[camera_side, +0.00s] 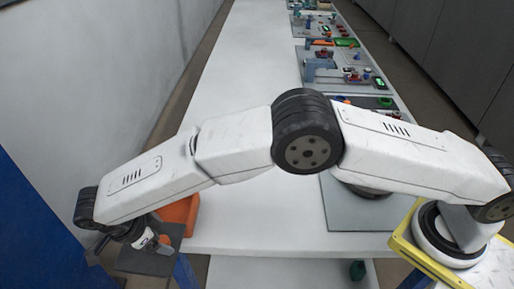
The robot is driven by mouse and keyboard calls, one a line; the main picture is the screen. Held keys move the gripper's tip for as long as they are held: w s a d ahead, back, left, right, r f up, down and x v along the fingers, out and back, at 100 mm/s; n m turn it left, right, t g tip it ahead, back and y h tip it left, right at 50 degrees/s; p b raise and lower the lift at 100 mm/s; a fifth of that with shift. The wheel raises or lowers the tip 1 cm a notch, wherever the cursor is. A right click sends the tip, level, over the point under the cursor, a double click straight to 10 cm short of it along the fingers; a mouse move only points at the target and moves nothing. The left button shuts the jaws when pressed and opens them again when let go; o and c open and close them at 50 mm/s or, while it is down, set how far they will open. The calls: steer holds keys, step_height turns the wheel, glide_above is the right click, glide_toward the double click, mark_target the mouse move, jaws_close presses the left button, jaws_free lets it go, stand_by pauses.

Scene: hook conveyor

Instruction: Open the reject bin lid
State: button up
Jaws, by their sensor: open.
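My gripper (104,246) is at the lower left, past the left edge of the long white table. It is open; its fingers are small, dark and partly hidden by my wrist. Next to it is a flat dark grey plate (150,262), which may be the reject bin lid. I cannot tell whether the gripper touches it or whether it is raised. An orange part (182,212) shows just behind the plate, partly covered by my arm; it may be part of the bin.
The long white table (225,90) is mostly bare on its left side. Several small stations with coloured parts (340,70) line its right side. A blue panel (35,235) stands at the left near my wrist, and a grey wall (90,70) runs behind it.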

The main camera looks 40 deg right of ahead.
mark_target(154, 254)
steer(key=v, duration=0.6)
steer(key=shift+r, duration=0.2)
steer(key=w+d+r+n+y, duration=0.15)
steer(key=d+n, duration=0.25)
steer(key=d, duration=0.7)
steer(key=w+d+r+n+y, duration=0.15)
steer(key=d+n, duration=0.35)
steer(key=d, duration=0.5)
steer(key=s+d+n+t+y, duration=0.1)
steer(key=s+d+n+t, duration=0.1)
steer(key=s+d+n, duration=0.7)
steer(key=s+d, duration=0.7)
steer(key=d, duration=0.3)
steer(key=shift+d+f+t+y, duration=0.2)
steer(key=shift+t+y, duration=0.1)
steer(key=shift+t, duration=0.1)
